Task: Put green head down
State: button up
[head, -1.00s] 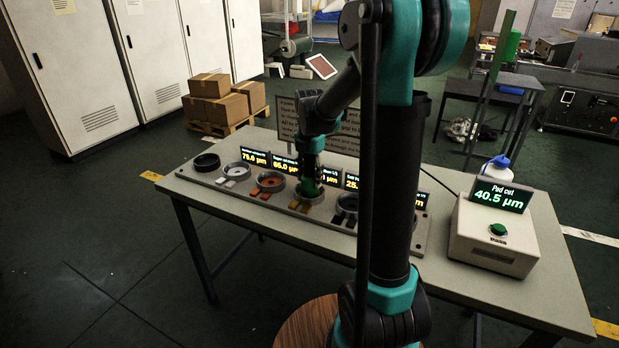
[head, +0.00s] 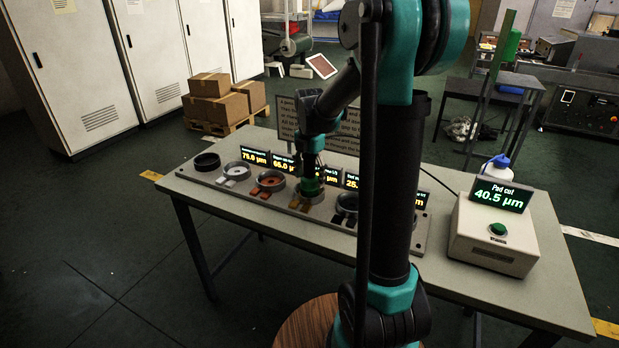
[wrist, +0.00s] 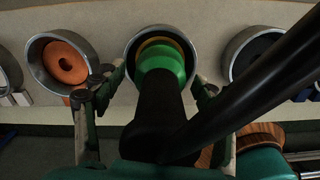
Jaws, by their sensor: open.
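The green head (wrist: 160,62) sits in a grey round cup (wrist: 133,50), with a yellow-orange ring showing behind it in the wrist view. A thick black cylindrical part runs from it back toward my wrist. My gripper (wrist: 160,84) is open, with one finger on each side of the black part and clear space between. In the head view the green head (head: 310,187) stands in the middle of the row of cups on the table, right below my gripper (head: 309,172). The bottom of the head inside the cup is hidden.
An orange piece (wrist: 66,62) lies in the neighbouring cup to the left. A cup with a dark inside (wrist: 258,52) is to the right. Lit displays (head: 256,156) stand behind the row. A pad cut box (head: 495,232) with a green button is at the table's right.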

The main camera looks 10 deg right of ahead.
notch_tip(320, 180, up, 12)
jog(key=shift+f, duration=0.1)
dwell(0.5)
